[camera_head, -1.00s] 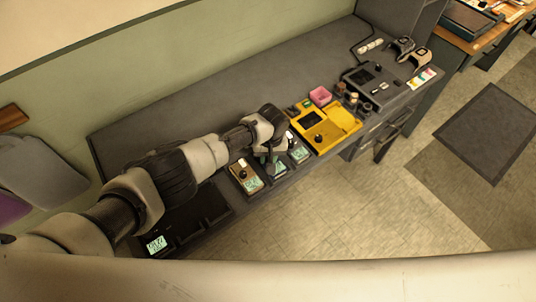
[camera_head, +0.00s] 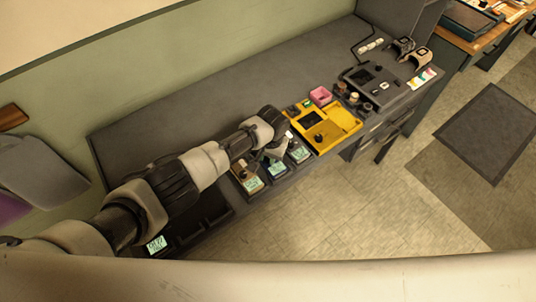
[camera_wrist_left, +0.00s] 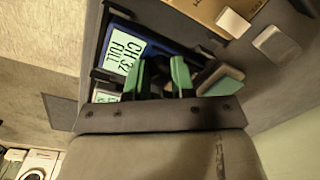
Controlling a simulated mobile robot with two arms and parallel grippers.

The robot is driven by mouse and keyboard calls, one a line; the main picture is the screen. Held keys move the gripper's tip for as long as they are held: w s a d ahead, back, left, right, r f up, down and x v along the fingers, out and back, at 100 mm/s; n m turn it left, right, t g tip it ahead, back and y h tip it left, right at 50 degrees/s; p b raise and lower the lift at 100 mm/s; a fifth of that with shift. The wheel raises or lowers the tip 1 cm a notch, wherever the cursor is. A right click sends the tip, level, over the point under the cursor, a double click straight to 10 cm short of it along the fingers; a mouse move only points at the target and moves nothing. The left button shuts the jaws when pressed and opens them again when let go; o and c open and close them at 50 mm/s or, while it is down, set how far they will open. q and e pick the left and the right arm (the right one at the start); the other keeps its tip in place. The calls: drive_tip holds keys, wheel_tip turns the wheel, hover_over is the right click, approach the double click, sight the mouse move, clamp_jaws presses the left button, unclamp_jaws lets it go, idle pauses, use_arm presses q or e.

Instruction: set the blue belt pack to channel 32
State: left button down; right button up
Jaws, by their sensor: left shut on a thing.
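The blue belt pack (camera_head: 275,172) is the middle one of the small packs in the row on the bench. Its lit screen (camera_wrist_left: 125,52) reads "CH 32" and "FULL" in the left wrist view, and its blue case (camera_wrist_left: 160,42) shows around the screen. My left gripper (camera_head: 270,156) is over the pack's back part. In the left wrist view its green-padded fingers (camera_wrist_left: 161,76) are shut on the pack's dark knob, which they mostly hide. My right gripper is not in view.
A tan belt pack (camera_head: 250,185) and a dark one (camera_head: 298,153) stand close on either side. A yellow unit (camera_head: 343,118) and a pink box (camera_head: 320,95) are farther right. The bench behind is clear.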

use_arm(q)
drive_tip(key=shift+m, duration=0.4)
drive_tip(key=c, duration=0.9)
unclamp_jaws()
drive_tip(key=shift+c, duration=0.2)
drive_tip(key=shift+r, duration=0.2)
wheel_tip(320, 180, up, 10)
drive_tip(key=shift+s+d+r, duration=0.15)
drive_tip(key=shift+d+r, duration=0.05)
drive_tip(key=shift+d, duration=0.15)
